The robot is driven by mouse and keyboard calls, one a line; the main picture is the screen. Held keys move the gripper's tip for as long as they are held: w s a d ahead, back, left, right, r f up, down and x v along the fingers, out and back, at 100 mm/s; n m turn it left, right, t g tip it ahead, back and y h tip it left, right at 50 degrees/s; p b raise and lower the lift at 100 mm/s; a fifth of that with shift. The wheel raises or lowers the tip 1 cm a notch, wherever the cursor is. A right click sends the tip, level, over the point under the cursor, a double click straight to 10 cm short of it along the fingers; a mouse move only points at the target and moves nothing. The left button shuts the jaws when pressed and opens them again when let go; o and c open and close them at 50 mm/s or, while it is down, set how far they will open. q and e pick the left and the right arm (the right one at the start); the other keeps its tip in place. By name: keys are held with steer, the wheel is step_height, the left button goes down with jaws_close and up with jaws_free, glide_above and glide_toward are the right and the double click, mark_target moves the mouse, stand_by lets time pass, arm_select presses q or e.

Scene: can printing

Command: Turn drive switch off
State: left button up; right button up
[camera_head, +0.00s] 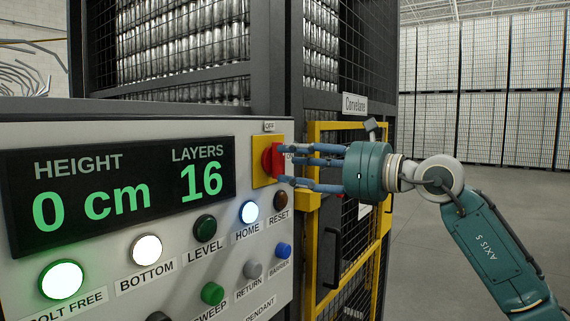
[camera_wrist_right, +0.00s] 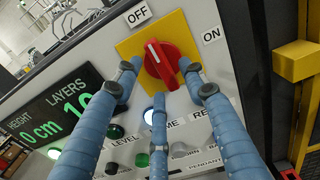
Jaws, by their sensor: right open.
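The red drive switch (camera_head: 269,160) sits on a yellow square plate (camera_head: 260,175) at the panel's upper right in the head view. In the right wrist view the red knob (camera_wrist_right: 172,68) is near the centre, with the OFF label (camera_wrist_right: 138,15) above it and the ON label (camera_wrist_right: 211,37) to its right. The knob's white mark points up and slightly left, toward OFF. My right gripper (camera_head: 286,164) is open, its blue fingers spread around the knob; I cannot tell whether they touch it. My left gripper is not in view.
The display (camera_head: 120,190) reads HEIGHT 0 cm and LAYERS 16. Lit and coloured buttons, including HOME (camera_head: 249,212) and RESET (camera_head: 280,200), lie below the switch. A yellow-framed gate (camera_head: 313,240) stands right of the panel. Open floor (camera_head: 440,215) lies farther right.

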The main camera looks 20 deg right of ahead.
steer(key=v, duration=0.9)
steer(key=shift+s+d, duration=0.1)
steer(key=shift+d, duration=0.05)
